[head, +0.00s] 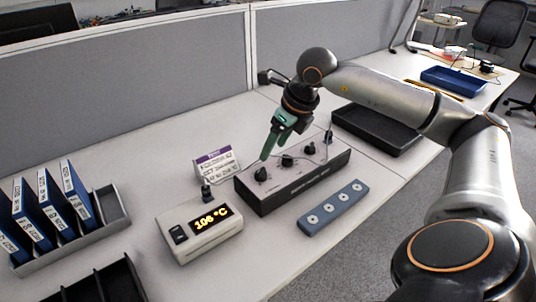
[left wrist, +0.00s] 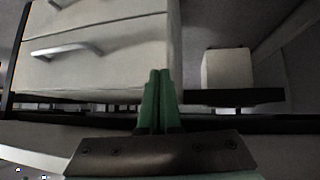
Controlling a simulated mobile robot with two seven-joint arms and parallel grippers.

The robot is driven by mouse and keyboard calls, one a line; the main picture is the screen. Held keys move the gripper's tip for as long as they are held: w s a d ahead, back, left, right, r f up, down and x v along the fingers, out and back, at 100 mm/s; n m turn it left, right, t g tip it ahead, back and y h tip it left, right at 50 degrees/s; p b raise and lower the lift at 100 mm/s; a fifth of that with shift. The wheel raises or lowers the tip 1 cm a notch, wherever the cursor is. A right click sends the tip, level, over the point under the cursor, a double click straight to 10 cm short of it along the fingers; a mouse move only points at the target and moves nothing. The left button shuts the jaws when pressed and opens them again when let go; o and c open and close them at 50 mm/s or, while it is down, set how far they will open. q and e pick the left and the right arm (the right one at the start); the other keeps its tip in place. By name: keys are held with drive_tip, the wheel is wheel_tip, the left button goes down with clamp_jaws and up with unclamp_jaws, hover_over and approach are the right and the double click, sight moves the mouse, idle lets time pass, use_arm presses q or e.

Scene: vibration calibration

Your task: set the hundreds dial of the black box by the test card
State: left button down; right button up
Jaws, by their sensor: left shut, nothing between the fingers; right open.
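The black box (head: 290,190) stands on the desk with a row of three dark dials on top: a left dial (head: 260,174), a middle dial (head: 287,160) and a right dial (head: 309,148). The labels are too small to read, so I cannot tell which is the hundreds dial. The test card (head: 217,163), white with a purple header, stands behind the box's left end; its text is unreadable. My right gripper (head: 268,154) is open, pointing down just above the left dial, apparently apart from it. My left gripper (left wrist: 160,74) is shut and empty, away from the box.
A beige meter (head: 199,228) reading 106 °C stands left of the box. A blue-grey strip (head: 333,208) with several round sockets lies in front. A black tray (head: 376,131) is to the right, and blue binders (head: 76,190) are far left. The left wrist view shows drawers (left wrist: 95,50).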

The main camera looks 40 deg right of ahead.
drive_tip(key=v, duration=0.2)
drive_tip(key=shift+s+r, duration=0.15)
drive_tip(key=shift+r, duration=0.1)
idle(0.5)
